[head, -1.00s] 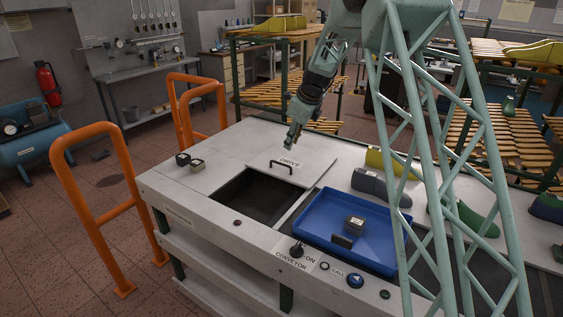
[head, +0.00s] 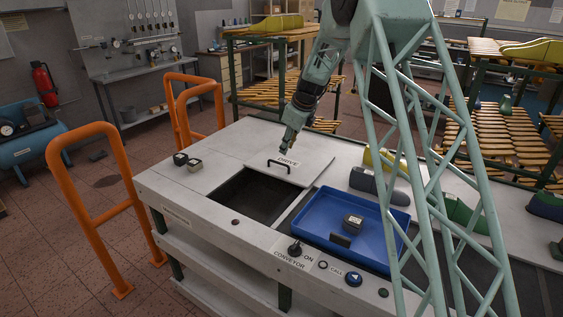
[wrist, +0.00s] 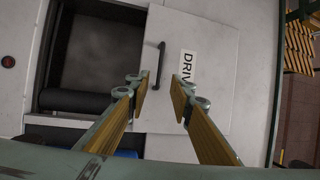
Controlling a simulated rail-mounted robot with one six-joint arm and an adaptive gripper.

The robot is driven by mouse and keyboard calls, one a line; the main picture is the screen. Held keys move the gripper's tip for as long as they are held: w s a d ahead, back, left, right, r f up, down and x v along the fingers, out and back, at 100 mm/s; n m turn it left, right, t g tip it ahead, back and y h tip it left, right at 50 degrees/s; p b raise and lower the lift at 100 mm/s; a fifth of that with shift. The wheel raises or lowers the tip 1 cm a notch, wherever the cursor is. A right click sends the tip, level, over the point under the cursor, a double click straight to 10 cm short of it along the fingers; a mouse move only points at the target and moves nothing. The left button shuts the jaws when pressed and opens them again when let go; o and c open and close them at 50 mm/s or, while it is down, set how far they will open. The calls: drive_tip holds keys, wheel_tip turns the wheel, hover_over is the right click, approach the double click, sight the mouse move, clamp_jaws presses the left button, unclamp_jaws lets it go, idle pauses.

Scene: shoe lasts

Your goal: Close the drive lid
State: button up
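The drive lid (head: 310,165) is a flat pale panel with a black bar handle (head: 279,163) and the label DRIVE. It lies on the bench top, behind a dark rectangular opening (head: 250,195) that stands uncovered. In the wrist view the lid (wrist: 215,100), its handle (wrist: 161,60) and part of the label show, with the opening (wrist: 100,55) and a dark roller to the left. My gripper (head: 287,151) hangs above the lid near the handle. In the wrist view my gripper (wrist: 160,85) is open, its fingers apart, with nothing between them; the handle appears just beyond the fingertips.
A conveyor knob (head: 295,249) is at the front edge. Orange rails (head: 92,215) stand left of the bench.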

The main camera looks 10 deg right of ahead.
sight(280, 163)
drive_tip(key=shift+b+x, duration=0.5)
drive_tip(key=shift+x, duration=4.6)
clamp_jaws()
